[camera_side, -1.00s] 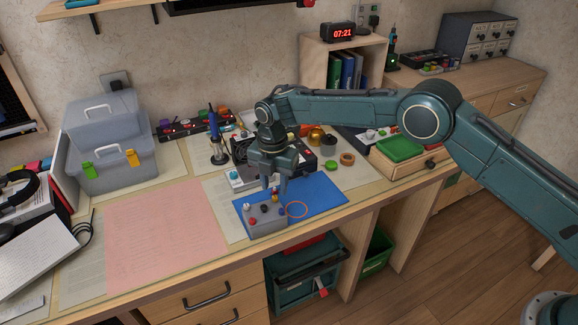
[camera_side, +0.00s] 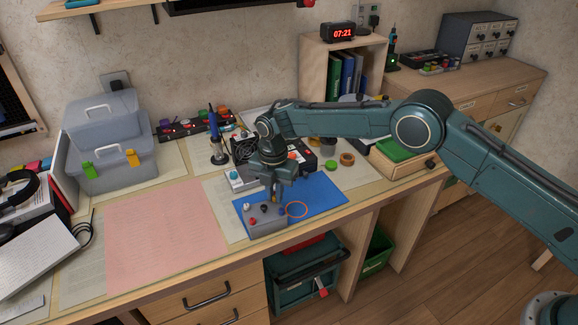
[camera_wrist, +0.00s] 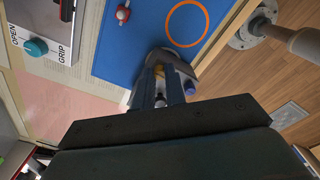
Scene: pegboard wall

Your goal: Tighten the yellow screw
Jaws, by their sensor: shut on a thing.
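A small grey box (camera_side: 265,222) with coloured knobs sits on the blue mat (camera_side: 325,190) near the table's front edge. The yellow screw (camera_side: 275,199) stands on top of the box, mostly hidden by my fingers in the side view. My gripper (camera_side: 273,194) points down over the box, shut on the yellow screw. In the wrist view, a bit of the yellow screw (camera_wrist: 159,71) shows between the two fingers (camera_wrist: 161,86). The fingers hide most of the box there. I cannot tell how deep the screw sits.
White, red (camera_side: 252,221), black (camera_side: 265,207) and blue (camera_side: 282,211) knobs stand close around the screw. An orange ring (camera_side: 297,210) lies right of the box. A black fan unit (camera_side: 243,150) stands behind my gripper. The pink sheet (camera_side: 165,230) at left is clear.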

